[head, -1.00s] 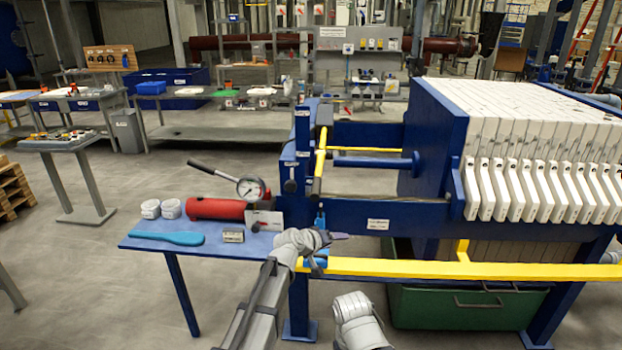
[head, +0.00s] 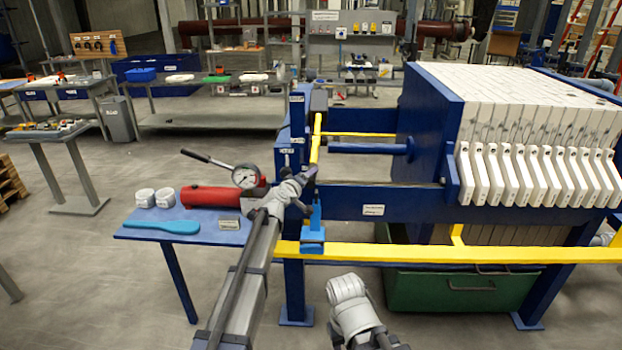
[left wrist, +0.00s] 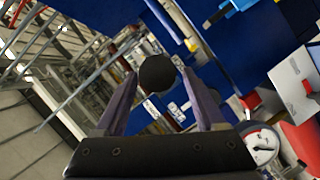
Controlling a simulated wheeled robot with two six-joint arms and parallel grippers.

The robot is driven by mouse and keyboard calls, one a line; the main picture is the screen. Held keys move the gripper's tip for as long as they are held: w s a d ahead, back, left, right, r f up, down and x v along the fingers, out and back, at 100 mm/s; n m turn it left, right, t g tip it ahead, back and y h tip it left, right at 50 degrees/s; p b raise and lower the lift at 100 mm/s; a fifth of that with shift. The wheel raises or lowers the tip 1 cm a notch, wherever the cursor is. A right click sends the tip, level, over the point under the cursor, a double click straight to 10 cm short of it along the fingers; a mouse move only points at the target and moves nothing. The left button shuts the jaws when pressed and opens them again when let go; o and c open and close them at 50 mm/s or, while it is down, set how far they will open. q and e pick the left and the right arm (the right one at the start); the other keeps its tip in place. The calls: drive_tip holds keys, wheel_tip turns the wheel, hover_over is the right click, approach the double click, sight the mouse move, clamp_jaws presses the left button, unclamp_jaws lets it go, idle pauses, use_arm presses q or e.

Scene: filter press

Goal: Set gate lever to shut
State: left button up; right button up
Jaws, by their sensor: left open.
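In the left wrist view a round black knob (left wrist: 157,73), which looks like the gate lever's end, sits between the fingertips of my left gripper (left wrist: 158,86). The fingers are open on either side of it, and I cannot tell whether they touch it. In the head view my left gripper (head: 309,184) is at the labelled blue post (head: 297,122) at the near left end of the press. My wrist and gripper cover much of the post's lower part there, so the lever's position cannot be read. My right gripper is out of view; only part of that arm shows.
A yellow bar (head: 450,254) runs across the front, with a blue block (head: 313,235) at its left end. A blue side table (head: 215,238) holds a red cylinder (head: 208,196) with a gauge (head: 246,176), white pots and a blue scraper (head: 162,226). A green bin (head: 450,295) stands under the press.

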use_arm(q)
drive_tip(key=x, duration=0.3)
drive_tip(key=shift+f, duration=0.1)
drive_tip(key=shift+c, duration=0.3)
clamp_jaws()
idle(1.1)
